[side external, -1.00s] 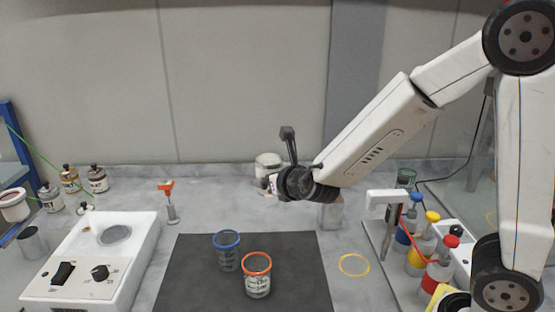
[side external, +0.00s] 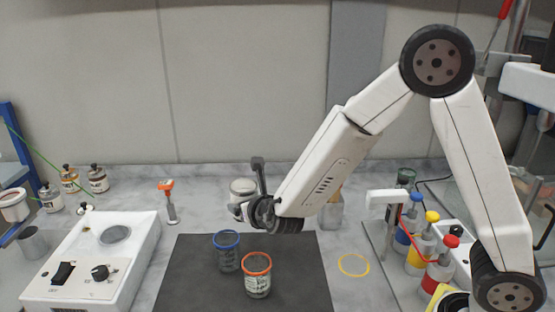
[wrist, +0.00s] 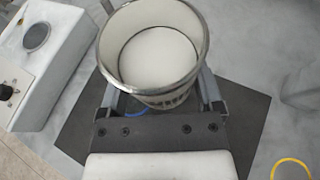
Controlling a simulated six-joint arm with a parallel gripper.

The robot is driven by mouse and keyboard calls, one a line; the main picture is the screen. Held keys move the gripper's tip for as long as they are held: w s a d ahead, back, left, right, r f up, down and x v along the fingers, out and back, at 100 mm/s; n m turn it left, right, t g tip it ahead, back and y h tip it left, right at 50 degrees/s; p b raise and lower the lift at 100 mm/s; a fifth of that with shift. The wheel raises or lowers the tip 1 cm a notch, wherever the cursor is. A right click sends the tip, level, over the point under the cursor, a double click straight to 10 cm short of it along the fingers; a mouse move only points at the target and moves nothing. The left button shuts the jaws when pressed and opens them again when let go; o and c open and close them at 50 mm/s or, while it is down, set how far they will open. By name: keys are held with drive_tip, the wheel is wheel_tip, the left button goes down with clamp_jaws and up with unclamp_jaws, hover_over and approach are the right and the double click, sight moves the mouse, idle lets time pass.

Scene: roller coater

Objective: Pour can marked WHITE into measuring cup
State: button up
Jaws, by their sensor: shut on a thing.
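My gripper (side external: 246,207) is shut on a metal can (wrist: 115,60) full of white liquid. The can also shows in the side view (side external: 242,187), held upright, or nearly so, above the back of the dark mat. Its marking is not readable. A clear cup with a blue rim (side external: 227,256) stands on the mat below the can. A clear cup with an orange rim and a printed label (side external: 257,281) stands in front of it to the right. A bit of blue rim (wrist: 136,113) shows under the can in the wrist view; the rest is hidden.
The dark mat (side external: 300,285) has free room around the cups. A white device with knobs (side external: 70,285) stands at left. A yellow ring (side external: 354,265) lies right of the mat. Bottles with coloured caps (side external: 432,245) stand further right. A small orange-topped tool (side external: 169,200) stands behind the mat.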

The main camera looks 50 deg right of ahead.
drive_tip(key=shift+w+a+f, duration=0.25)
drive_tip(key=shift+a+f, duration=0.25)
drive_tip(key=shift+f, duration=0.1)
drive_tip(key=shift+d, duration=0.1)
drive_tip(key=shift+s+d+f+n+h, duration=0.1)
drive_tip(key=shift+d+f+n+h, duration=0.15)
drive_tip(key=shift+n+h, duration=0.3)
drive_tip(key=shift+s+d+f+n+h, duration=0.1)
drive_tip(key=shift+d+f+n+h, duration=0.2)
drive_tip(key=shift+n, duration=0.45)
drive_tip(key=f, duration=0.1)
drive_tip(key=f+n+h, duration=0.1)
drive_tip(key=f+n, duration=0.1)
drive_tip(key=shift+s+d+h, duration=0.1)
drive_tip(key=shift+d+h, duration=0.15)
drive_tip(key=shift+d, duration=0.05)
drive_tip(key=shift+d+f+n+g+h, duration=0.1)
drive_tip(key=shift+f+n+g+h, duration=0.2)
drive_tip(key=shift+n+h, duration=0.15)
idle(0.6)
drive_tip(key=shift+r+n+h, duration=0.15)
drive_tip(key=shift+n+h, duration=0.6)
drive_tip(key=shift+n, duration=0.7)
idle(2.6)
